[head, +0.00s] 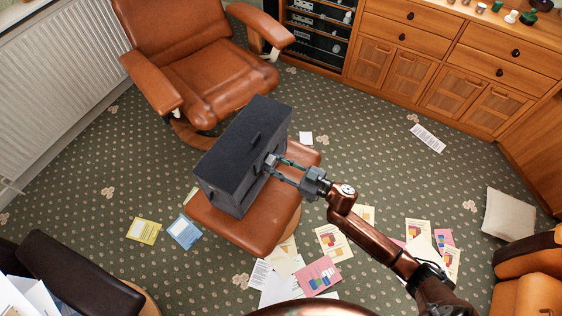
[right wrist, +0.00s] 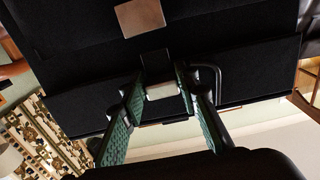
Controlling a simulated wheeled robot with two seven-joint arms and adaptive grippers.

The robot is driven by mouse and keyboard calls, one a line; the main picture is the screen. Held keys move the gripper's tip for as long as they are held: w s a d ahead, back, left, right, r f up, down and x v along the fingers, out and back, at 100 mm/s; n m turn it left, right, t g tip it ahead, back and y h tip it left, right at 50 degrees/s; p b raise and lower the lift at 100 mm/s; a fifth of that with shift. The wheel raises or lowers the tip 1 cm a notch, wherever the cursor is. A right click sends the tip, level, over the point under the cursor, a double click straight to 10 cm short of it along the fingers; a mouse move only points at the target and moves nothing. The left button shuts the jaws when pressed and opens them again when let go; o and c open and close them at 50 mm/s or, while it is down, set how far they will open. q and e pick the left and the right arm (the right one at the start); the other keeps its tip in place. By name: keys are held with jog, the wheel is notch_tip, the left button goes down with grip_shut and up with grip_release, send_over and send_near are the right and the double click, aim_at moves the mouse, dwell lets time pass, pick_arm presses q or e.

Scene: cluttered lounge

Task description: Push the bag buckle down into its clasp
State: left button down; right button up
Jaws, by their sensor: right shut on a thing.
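A dark bag (head: 237,150) stands upright on a brown leather footstool (head: 268,222). My right gripper (head: 272,166) reaches its near side from the lower right. In the right wrist view, the green-padded fingers of my right gripper (right wrist: 161,88) are shut on the buckle (right wrist: 163,91), a small pale piece on a dark strap, close against the bag (right wrist: 80,60). A copper-coloured plate (right wrist: 140,16) shows on the bag apart from the fingers. I cannot tell how the buckle sits relative to its clasp. My left gripper is not in view.
A brown leather armchair (head: 200,65) stands behind the footstool. Loose papers (head: 320,275) and booklets (head: 184,232) lie on the patterned carpet. Wooden cabinets (head: 450,70) line the back right. A pale cushion (head: 508,215) lies at the right. Open carpet lies between footstool and cabinets.

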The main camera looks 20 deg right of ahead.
jog(key=o, duration=0.6)
jog(key=shift+f, duration=0.25)
jog(key=shift+o, duration=1.4)
jog(key=shift+r, duration=0.1)
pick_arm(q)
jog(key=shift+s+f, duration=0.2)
pick_arm(e)
jog(key=v, duration=1.2)
